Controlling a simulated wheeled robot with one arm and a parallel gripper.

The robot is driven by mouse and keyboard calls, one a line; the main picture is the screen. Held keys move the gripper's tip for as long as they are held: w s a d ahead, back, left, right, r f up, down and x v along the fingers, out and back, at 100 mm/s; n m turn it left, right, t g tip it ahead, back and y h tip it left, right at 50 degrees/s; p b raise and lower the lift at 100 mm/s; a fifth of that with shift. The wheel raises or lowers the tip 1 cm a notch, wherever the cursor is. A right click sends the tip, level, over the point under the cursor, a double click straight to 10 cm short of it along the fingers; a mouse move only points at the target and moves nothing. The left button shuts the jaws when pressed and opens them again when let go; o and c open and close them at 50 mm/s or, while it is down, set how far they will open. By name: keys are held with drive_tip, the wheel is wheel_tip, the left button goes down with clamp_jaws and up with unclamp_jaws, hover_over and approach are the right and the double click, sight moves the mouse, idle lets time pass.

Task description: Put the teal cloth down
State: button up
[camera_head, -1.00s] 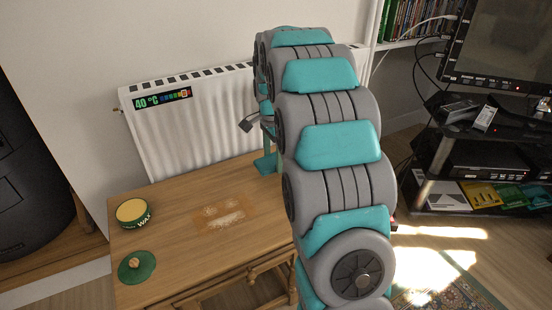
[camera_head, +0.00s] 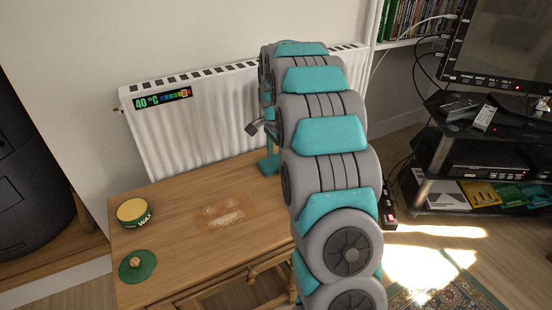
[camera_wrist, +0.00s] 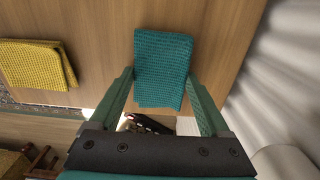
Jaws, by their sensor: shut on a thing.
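The teal cloth (camera_wrist: 163,68) is a folded, woven rectangle. In the wrist view it lies between the two green fingers of my gripper (camera_wrist: 160,76), which is shut on it. The wooden table (camera_wrist: 105,22) shows behind and around the cloth. I cannot tell whether the cloth touches the tabletop. In the head view my arm hides most of the gripper and the right part of the table (camera_head: 175,265); a small teal-green piece shows at the table's back edge, and I cannot tell whether it is finger or cloth.
A folded yellow cloth (camera_wrist: 38,64) lies on the table's left side in the wrist view. A wax tin (camera_head: 135,213), its green lid (camera_head: 138,266) and a pale wax smear (camera_head: 226,214) are on the table. A white radiator (camera_head: 190,135) stands close behind. A TV stand (camera_head: 440,155) is at right.

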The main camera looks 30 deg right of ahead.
sight(276, 160)
drive_tip(key=shift+f, duration=0.1)
drive_tip(key=o, duration=1.2)
drive_tip(key=shift+c, duration=0.2)
wheel_tip(276, 160, up, 12)
drive_tip(key=s+a+r+n, duration=0.2)
drive_tip(key=s+a+n, duration=0.2)
drive_tip(key=s+a, duration=0.35)
drive_tip(key=s+a+f+n, duration=0.2)
drive_tip(key=s+a+n, duration=0.1)
drive_tip(key=s, duration=0.8)
drive_tip(key=s+a+f+n+g, duration=0.1)
drive_tip(key=s+a+f+n, duration=0.2)
drive_tip(key=s+n, duration=0.3)
drive_tip(key=s+a+f+n, duration=0.2)
drive_tip(key=s+a+n, duration=0.2)
drive_tip(key=s, duration=1.2)
drive_tip(key=shift+s+f+n+g, duration=0.15)
drive_tip(key=shift+s+n+g, duration=0.15)
drive_tip(key=shift+g, duration=0.1)
